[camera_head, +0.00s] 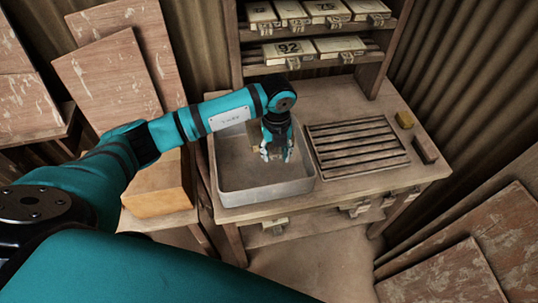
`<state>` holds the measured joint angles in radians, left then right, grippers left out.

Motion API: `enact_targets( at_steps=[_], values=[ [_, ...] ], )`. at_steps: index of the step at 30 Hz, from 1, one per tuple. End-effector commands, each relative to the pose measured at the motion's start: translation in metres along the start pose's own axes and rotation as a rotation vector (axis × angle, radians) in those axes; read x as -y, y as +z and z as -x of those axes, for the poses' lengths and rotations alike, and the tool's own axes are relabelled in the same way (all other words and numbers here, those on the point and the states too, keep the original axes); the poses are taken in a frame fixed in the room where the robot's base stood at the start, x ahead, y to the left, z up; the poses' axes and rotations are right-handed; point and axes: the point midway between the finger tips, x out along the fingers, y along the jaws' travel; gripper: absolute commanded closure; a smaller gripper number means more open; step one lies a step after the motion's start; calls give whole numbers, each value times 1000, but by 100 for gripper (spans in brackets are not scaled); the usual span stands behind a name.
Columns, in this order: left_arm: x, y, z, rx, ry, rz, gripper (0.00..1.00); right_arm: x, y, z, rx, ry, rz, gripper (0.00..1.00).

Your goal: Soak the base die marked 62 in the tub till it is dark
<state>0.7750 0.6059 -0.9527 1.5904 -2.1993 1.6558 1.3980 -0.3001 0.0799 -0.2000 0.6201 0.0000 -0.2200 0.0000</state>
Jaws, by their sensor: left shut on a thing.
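The grey metal tub (232,189) sits on the left part of the wooden bench. My left gripper (276,154) points down inside the tub's outline, near its right side. It is shut on a pale tan block, seemingly a base die (257,141), mostly hidden behind the fingers. No number can be read on this block, and I cannot tell whether it is wet or dark. How deep it sits in the tub is unclear. My right gripper is out of view.
A slatted rack (357,147) lies right of the tub. Shelves above hold several numbered dies, one marked 92 (289,49). Boards lean at left and lower right.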

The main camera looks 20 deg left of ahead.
Motion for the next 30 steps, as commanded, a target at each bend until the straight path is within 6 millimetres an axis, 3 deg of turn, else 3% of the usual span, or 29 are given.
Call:
enact_targets(
  at_steps=[11, 24, 30],
  values=[
    [1, 1, 3, 3, -3, 0, 100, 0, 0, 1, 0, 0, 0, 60],
    [1, 1, 39, 3, -3, 0, 100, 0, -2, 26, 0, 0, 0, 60],
    [0, 1, 42, 2, -2, 0, 100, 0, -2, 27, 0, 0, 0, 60]
  ],
)
